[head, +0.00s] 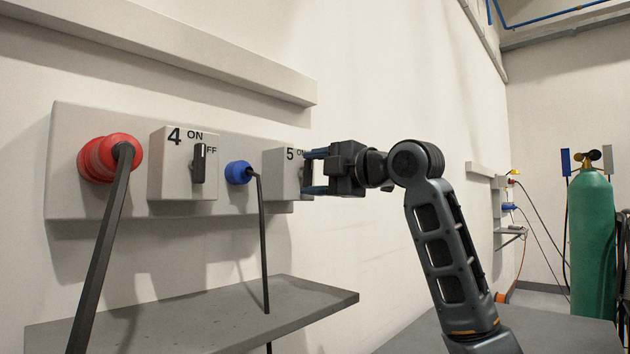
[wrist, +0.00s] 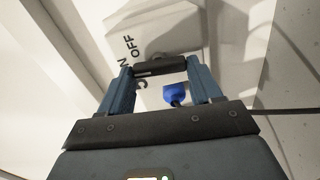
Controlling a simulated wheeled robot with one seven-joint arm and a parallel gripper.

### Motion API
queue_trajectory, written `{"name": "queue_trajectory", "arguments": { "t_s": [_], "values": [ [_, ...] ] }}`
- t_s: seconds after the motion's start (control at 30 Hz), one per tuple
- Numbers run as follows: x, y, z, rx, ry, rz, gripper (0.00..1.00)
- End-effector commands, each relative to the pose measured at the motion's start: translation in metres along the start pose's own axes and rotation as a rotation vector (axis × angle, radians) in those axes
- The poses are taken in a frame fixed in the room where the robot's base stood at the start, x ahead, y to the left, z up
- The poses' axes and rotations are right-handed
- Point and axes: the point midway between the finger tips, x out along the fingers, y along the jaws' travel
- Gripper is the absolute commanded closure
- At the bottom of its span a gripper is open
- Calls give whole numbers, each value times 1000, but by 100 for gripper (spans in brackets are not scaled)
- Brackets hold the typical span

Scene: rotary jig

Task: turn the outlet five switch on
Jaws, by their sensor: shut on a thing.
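The outlet five switch box (head: 280,172) is a light grey box on the wall panel, marked 5 and ON in the head view. My gripper (head: 307,171) reaches it from the right and covers its right part. In the wrist view the box face (wrist: 150,28) shows the word OFF and part of ON. A dark switch handle (wrist: 160,68) lies crosswise between the two blue fingertips, and my gripper is shut on it. The handle is hidden in the head view. I cannot tell exactly which mark it points to.
Left of it are a blue plug (head: 238,172) with a hanging cable, the outlet four switch box (head: 170,180) and a red plug (head: 108,158). A grey shelf (head: 200,320) juts out below. A green gas cylinder (head: 592,245) stands far right.

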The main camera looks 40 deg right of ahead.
Motion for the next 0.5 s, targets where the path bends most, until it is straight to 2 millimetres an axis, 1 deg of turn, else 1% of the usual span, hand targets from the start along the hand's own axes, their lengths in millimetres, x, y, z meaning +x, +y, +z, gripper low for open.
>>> {"name": "queue_trajectory", "arguments": {
  "t_s": [0.03,0.2,0.5],
  "values": [
    [0,-3,0,-21,1,-3,67],
    [0,-3,0,-77,1,-5,67],
    [0,-3,0,-108,2,-5,67]
  ]
}}
